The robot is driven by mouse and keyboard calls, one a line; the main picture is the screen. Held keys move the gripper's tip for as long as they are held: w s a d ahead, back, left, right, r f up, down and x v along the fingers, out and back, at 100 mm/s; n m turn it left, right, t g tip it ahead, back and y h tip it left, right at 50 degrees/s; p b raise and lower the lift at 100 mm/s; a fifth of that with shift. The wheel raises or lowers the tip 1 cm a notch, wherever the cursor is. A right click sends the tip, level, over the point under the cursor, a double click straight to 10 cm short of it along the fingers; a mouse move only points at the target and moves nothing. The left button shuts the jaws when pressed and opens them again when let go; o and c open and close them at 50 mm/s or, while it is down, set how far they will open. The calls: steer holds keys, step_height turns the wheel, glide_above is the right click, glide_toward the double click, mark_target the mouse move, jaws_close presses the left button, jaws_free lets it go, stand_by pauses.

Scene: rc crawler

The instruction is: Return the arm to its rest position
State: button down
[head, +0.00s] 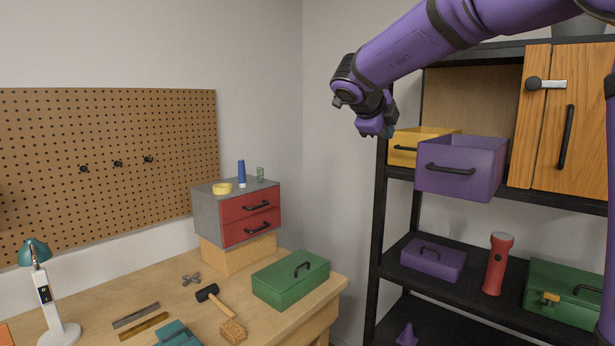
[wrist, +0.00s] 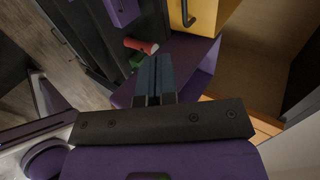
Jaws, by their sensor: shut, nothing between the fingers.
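My gripper (head: 376,128) hangs at the end of my purple arm, in the air left of the shelf's upper part in the head view. In the wrist view its two dark fingers (wrist: 154,80) are together with nothing between them. A purple drawer (head: 460,168) juts out from the shelf to the right of my gripper, with a yellow drawer (head: 405,147) behind it. In the wrist view the purple drawer (wrist: 205,72) lies behind the fingers. I cannot tell the exact gap between them.
The black shelf (head: 480,197) holds a purple box (head: 433,260), a red flashlight (head: 497,264) and a green box (head: 565,294). A wooden cabinet door (head: 590,120) is at upper right. The workbench (head: 110,300) carries a red-drawer cabinet (head: 250,205), a green toolbox (head: 290,282) and a mallet (head: 220,310).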

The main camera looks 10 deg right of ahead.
step_height(320, 180, up, 8)
steer(key=s+n+t+y, duration=0.2)
steer(key=s+n+t, duration=0.1)
steer(key=n+t, duration=0.45)
steer(key=s+a+f+n+t+y, duration=0.1)
steer(key=s+a+n+t+y, duration=0.1)
steer(key=s+a+n+y, duration=0.75)
steer(key=s+d+f+n+g+h, duration=0.1)
steer(key=s+f+n+g, duration=0.4)
steer(key=s+f, duration=0.5)
steer(key=s+d+f+n+g+h, duration=0.2)
steer(key=s+d+f+n+g, duration=0.2)
steer(key=s+f, duration=0.6)
steer(key=s+n+g, duration=0.1)
steer(key=s+n, duration=0.1)
steer(key=s, duration=0.2)
steer(key=shift+d+n, duration=0.2)
steer(key=shift+n, duration=0.2)
steer(key=shift+g, duration=0.25)
